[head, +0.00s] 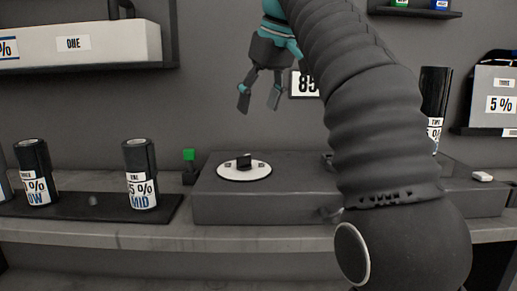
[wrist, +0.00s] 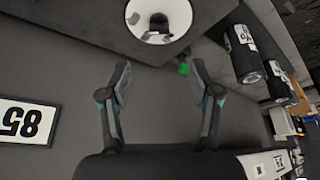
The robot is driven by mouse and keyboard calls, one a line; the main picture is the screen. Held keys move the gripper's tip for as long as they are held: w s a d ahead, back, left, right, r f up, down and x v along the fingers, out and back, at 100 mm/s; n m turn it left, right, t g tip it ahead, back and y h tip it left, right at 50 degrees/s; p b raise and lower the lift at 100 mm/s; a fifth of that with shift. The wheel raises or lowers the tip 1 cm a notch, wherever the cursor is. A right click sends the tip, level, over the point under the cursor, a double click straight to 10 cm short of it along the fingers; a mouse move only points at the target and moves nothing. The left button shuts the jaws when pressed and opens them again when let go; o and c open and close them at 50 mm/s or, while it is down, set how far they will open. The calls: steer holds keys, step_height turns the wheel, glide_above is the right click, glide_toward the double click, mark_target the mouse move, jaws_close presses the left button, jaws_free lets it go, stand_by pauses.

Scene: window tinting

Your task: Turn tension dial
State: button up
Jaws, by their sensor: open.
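The tension dial (head: 244,171) is a white disc with a dark raised knob (head: 244,161) on top. It lies on the left part of a grey raised box on the bench. In the wrist view the dial (wrist: 158,18) shows at the top, beyond the fingertips. My gripper (head: 259,99) is open and empty, above the dial and apart from it. In the wrist view its two fingers (wrist: 159,80) are spread, with nothing between them.
Black film rolls (head: 141,175) stand on a dark tray at left. An "85" sign (head: 304,84) hangs on the wall behind my gripper. My arm hides the box's middle right.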

mark_target(244, 156)
steer(key=x, duration=1.3)
steer(key=shift+w+a+f+b, duration=0.1)
steer(key=shift+w+f+b, duration=0.1)
steer(key=shift+b, duration=0.2)
